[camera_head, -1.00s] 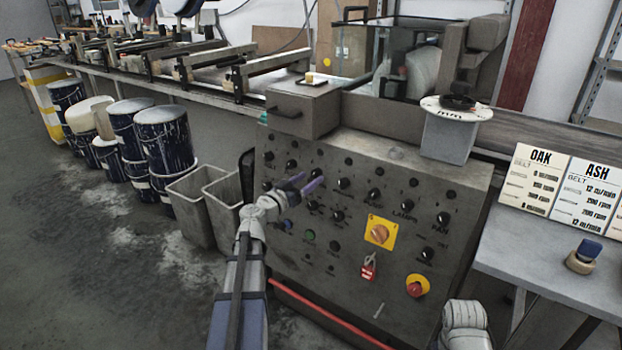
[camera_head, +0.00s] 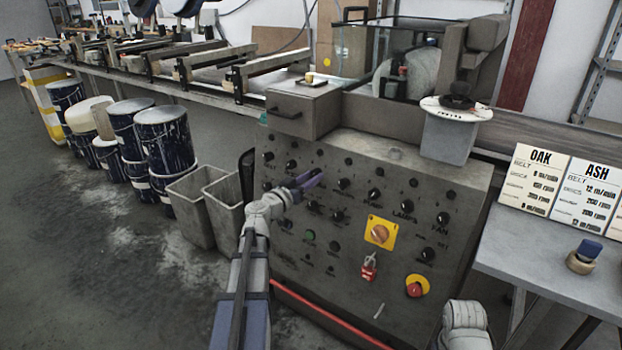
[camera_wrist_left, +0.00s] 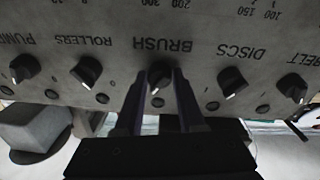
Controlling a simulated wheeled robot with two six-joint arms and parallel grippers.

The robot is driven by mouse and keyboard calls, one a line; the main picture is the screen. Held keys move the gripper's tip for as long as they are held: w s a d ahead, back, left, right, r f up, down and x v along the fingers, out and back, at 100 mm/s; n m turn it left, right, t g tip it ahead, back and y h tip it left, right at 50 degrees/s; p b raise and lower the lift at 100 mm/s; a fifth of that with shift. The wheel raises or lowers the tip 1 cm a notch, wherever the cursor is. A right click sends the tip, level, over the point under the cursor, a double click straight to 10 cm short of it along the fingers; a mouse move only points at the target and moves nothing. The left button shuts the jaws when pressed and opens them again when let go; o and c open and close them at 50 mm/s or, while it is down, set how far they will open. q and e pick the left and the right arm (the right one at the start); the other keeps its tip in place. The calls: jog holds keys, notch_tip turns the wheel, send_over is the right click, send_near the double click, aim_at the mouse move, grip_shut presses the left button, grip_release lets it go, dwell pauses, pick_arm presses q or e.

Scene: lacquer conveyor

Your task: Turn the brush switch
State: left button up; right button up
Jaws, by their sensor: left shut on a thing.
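The brush switch (camera_wrist_left: 160,76) is a black knob under the label BRUSH, which appears upside down in the left wrist view. My left gripper (camera_wrist_left: 159,84) has its two dark fingers on either side of this knob and is shut on it. In the head view the left gripper (camera_head: 312,179) reaches the upper part of the grey control panel (camera_head: 330,262), and its fingers hide the knob there. Part of my right arm shows at the bottom right of the head view; its gripper is out of view.
The rollers knob (camera_wrist_left: 87,72) and the discs knob (camera_wrist_left: 232,82) flank the brush knob closely. Grey bins (camera_head: 190,205) stand left of the panel.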

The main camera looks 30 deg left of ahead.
pick_arm(q)
grip_shut()
jog(key=shift+n, duration=0.4)
jog(key=n+y, duration=0.1)
jog(key=n, duration=0.4)
jog(key=shift+d+n, duration=0.15)
jog(key=shift+n, duration=0.15)
jog(key=n+y, duration=0.1)
jog(key=n, duration=0.2)
jog(key=n+y+p, duration=0.1)
jog(key=n, duration=0.3)
jog(key=shift+d+r+g+p, duration=0.1)
jog(key=shift+r+g+p, duration=0.05)
jog(key=shift+g+p, duration=0.15)
jog(key=shift+n, duration=0.3)
jog(key=o, duration=0.9)
grip_release()
